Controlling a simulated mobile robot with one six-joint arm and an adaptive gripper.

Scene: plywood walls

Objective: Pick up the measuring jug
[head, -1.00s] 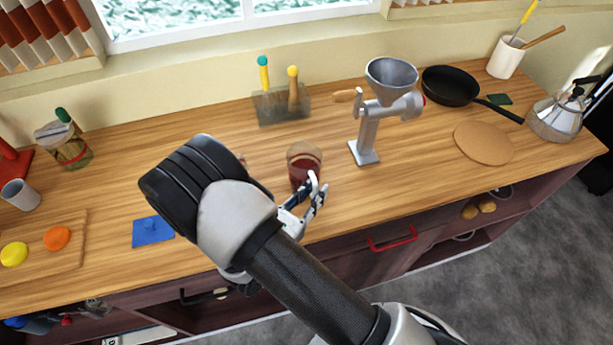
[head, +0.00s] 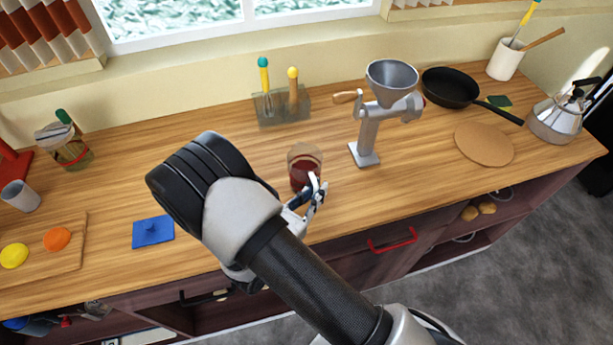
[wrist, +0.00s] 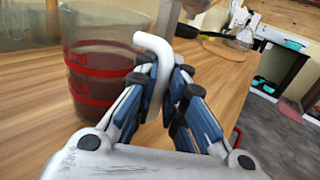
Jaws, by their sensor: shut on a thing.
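The measuring jug (head: 304,168) is clear, with red markings and dark red contents. It is upright at the counter's front part in the head view. In the wrist view the jug (wrist: 98,70) fills the left side, and its pale handle (wrist: 160,58) runs down between my fingers. My gripper (head: 314,190) is at the jug's front right side. In the wrist view my gripper (wrist: 162,95) is shut on the handle. Whether the jug's base touches the counter is hard to tell.
A metal grinder (head: 370,125) stands right of the jug. A holder with two colored-handled tools (head: 284,105) is behind it. A round cork mat (head: 483,143), black pan (head: 450,87) and kettle (head: 556,118) are farther right.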

